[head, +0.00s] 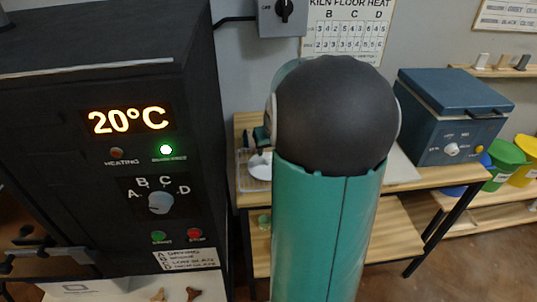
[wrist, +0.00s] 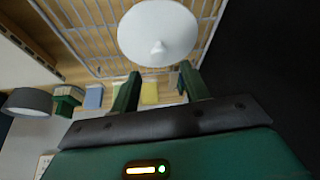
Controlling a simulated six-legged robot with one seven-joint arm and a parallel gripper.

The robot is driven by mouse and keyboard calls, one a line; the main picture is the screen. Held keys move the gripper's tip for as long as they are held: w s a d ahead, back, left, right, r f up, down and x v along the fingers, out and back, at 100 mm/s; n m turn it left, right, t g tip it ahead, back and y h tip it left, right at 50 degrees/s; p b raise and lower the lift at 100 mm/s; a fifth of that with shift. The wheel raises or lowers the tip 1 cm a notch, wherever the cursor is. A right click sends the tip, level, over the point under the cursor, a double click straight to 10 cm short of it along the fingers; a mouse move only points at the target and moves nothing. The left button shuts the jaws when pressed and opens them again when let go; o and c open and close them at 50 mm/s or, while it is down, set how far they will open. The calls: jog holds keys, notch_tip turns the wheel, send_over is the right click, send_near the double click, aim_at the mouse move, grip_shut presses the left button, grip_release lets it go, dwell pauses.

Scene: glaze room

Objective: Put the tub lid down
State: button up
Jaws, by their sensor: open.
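The tub lid is a white round disc (wrist: 158,32) with a small knob, in the upper middle of the wrist view. It appears to rest on a wire rack (wrist: 85,14). My gripper (wrist: 161,70) is open, with its two green fingers apart and nothing between them. The lid is just beyond the fingertips. In the head view, a white rounded thing that looks like the lid (head: 260,167) shows on the rack (head: 246,183), partly hidden by my arm.
A black kiln (head: 95,130) reading 20°C stands close on the left. A wooden table (head: 425,178) carries a blue box-shaped appliance (head: 450,118) on the right. Green (head: 505,163) and yellow tubs (head: 526,160) stand beyond. A dark grey round object (wrist: 28,101) is left in the wrist view.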

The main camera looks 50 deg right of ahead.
jog(key=v, duration=0.6)
jog(key=shift+r, duration=0.25)
jog(key=shift+s+a, duration=0.15)
jog(key=shift+s, duration=0.05)
